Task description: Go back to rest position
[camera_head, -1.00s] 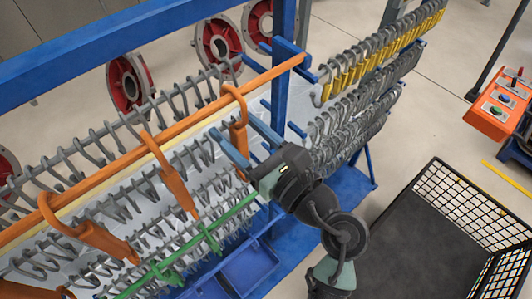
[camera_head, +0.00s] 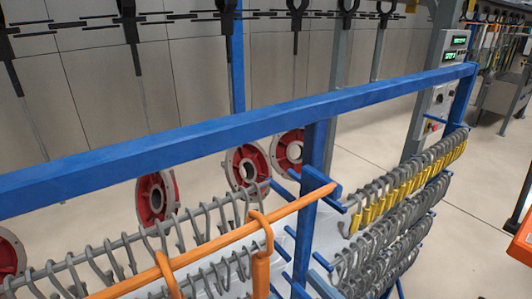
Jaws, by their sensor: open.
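The gripper body and the rest of my arm are out of view. Grey hooks (camera_head: 195,240) hang in rows on the rack, left of the fingertips. Orange hooks (camera_head: 260,270) hang from an orange bar (camera_head: 210,243) at lower left. The green bar is out of view.
More grey hooks, the top row with yellow parts (camera_head: 405,190), hang on the right. Red and grey round castings (camera_head: 247,167) hang behind the rack. An overhead conveyor with black hangers (camera_head: 130,20) runs along the wall. A control panel (camera_head: 440,100) stands at back right. Open floor lies behind the rack.

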